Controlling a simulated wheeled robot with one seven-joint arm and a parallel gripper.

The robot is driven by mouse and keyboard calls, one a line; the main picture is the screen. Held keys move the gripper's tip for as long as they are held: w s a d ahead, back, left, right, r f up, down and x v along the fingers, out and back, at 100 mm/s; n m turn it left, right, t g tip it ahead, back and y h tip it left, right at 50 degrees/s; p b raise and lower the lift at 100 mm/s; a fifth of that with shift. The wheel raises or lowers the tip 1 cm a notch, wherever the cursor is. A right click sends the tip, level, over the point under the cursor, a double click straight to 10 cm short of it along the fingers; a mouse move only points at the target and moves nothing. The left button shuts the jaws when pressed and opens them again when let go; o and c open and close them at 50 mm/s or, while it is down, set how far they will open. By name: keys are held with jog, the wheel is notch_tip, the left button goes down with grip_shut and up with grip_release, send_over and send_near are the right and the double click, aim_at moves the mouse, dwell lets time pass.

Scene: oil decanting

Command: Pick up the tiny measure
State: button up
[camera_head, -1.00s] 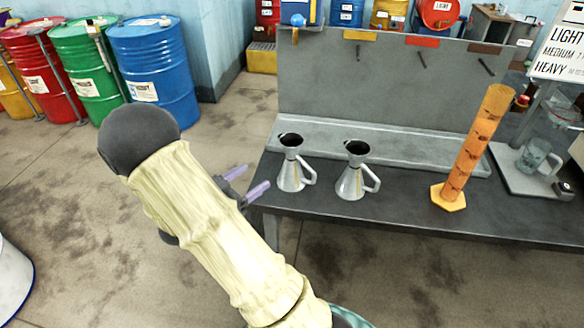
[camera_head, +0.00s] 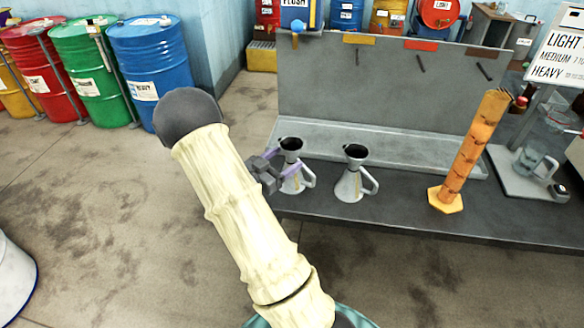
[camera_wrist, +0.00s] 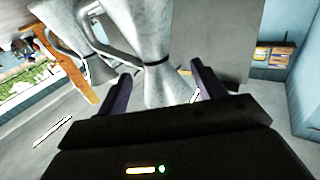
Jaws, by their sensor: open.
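Two grey metal conical measures with dark open tops and side handles stand upright on the bench: a left measure (camera_head: 291,186) and a right measure (camera_head: 351,187). They look alike in size, and I cannot tell which is the tiny one. My gripper (camera_head: 287,162) is open at the left measure, its fingers level with the upper body. In the wrist view, the narrow waist of the near measure (camera_wrist: 160,88) shows between my two open fingertips (camera_wrist: 161,72). Contact cannot be told. The other measure (camera_wrist: 72,35) shows behind it at the left.
The dark bench (camera_head: 400,212) has a grey back panel (camera_head: 380,95) with hooks. An orange graduated column (camera_head: 466,150) stands right of the measures. A glass jug (camera_head: 535,155) is further right. Coloured drums (camera_head: 155,75) stand at the back left, with open floor before them.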

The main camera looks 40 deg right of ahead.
aim_at(297, 140)
jog(key=shift+d, duration=0.15)
jog(key=d+p, duration=0.1)
jog(key=d, duration=0.4)
jog(key=shift+w+d+r+p, duration=0.1)
jog(key=shift+w+p, duration=0.1)
jog(key=shift+p, duration=0.2)
grip_shut()
dwell(0.5)
notch_tip(297, 140, up, 10)
jog(key=shift+b, duration=0.5)
dwell(0.5)
